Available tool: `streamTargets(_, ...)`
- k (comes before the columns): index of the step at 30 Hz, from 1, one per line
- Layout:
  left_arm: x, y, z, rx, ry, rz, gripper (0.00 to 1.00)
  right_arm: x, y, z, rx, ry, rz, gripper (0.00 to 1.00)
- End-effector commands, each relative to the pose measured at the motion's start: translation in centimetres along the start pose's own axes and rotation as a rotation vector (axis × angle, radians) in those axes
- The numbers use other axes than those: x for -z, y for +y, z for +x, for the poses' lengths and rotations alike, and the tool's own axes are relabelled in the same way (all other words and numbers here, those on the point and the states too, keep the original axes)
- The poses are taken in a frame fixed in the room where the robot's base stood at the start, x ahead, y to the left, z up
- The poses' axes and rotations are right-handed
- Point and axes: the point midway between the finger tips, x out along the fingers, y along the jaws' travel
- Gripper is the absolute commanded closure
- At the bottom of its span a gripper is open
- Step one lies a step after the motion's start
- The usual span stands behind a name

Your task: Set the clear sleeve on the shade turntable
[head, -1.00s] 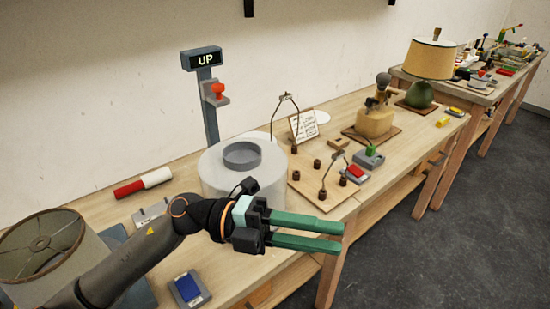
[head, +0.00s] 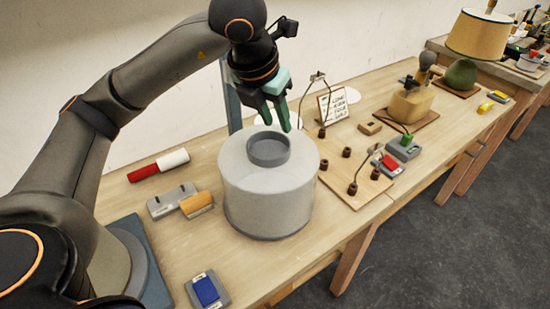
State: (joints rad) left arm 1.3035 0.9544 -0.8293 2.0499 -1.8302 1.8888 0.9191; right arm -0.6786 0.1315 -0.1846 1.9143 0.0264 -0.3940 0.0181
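A large pale grey drum (head: 268,193) stands upright on the bench with a grey ring-shaped hub (head: 268,148) on top. I cannot tell whether its pale wall is the clear sleeve. At the lower left, partly hidden by my arm, a beige round body (head: 108,262) sits on a grey disc (head: 141,268) over a blue-grey board; this may be the shade turntable. My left gripper (head: 275,126) points down above the back of the hub. My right gripper is not in view.
A red-and-white cylinder (head: 158,165), a grey block (head: 170,201), an orange roll (head: 196,204) and a blue-topped block (head: 206,290) lie left of the drum. A pegged wooden board (head: 350,190) lies right of it. A lamp (head: 478,35) stands further back.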

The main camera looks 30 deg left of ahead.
Motion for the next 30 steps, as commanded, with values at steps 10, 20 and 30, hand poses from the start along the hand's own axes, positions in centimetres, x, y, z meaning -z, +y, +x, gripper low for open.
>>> streamTargets(10,0.1,-0.1,5.5,0.003,0.004,0.003,0.65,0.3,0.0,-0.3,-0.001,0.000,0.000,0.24)
streamTargets(20,0.7,-0.2,9.2,0.005,0.007,0.004,0.65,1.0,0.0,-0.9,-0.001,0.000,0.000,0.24)
streamTargets(30,0.6,-0.3,11.0,0.006,0.002,0.005,0.65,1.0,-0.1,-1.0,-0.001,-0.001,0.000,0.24)
